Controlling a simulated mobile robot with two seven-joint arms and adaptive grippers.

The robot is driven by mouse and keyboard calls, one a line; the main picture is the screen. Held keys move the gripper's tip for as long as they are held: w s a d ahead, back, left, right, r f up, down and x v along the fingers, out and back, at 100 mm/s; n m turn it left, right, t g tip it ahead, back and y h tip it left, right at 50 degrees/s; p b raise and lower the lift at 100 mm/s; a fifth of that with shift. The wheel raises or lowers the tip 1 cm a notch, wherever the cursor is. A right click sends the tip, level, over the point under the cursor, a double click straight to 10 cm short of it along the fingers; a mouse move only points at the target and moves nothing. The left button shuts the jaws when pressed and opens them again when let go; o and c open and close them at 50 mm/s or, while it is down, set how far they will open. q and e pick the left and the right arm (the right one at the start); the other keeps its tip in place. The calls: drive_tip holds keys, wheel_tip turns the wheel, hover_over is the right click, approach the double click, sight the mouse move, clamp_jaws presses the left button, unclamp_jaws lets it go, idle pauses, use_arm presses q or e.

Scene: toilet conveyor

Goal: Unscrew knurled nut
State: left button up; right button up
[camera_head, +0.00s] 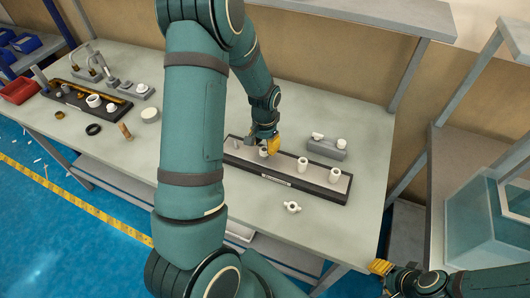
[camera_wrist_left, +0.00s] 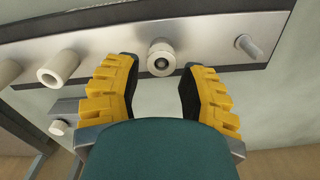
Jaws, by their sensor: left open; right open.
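A white round part with a dark centre (camera_wrist_left: 161,58), probably the knurled nut, stands on the metal strip of a long dark-edged fixture (camera_head: 328,194). It also shows in the head view (camera_head: 263,153). My left gripper (camera_head: 271,146) is over the fixture at this part. In the left wrist view its yellow fingers (camera_wrist_left: 160,72) are apart, with the part between and just beyond their tips. I see no clear contact, and any knurling is too small to tell. My right gripper (camera_head: 380,267) is open and empty at the lower right, away from the table.
Two white hollow cylinders (camera_head: 302,164) (camera_head: 333,177) and a metal stud (camera_wrist_left: 249,46) share the fixture. A grey block with white fittings (camera_head: 327,146) stands behind. Another fixture (camera_head: 88,103) and loose rings are at left.

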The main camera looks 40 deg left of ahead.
sight(264, 150)
use_arm(q)
drive_tip(key=m, duration=0.4)
drive_tip(key=shift+m, duration=0.3)
drive_tip(key=m, duration=0.3)
drive_tip(key=shift+a, duration=0.1)
drive_tip(key=shift+f, duration=0.15)
drive_tip(key=shift+s+f+b, duration=0.1)
drive_tip(key=shift+f+b, duration=1.15)
drive_tip(key=shift+f, duration=0.1)
drive_tip(key=shift+c, duration=0.4)
clamp_jaws()
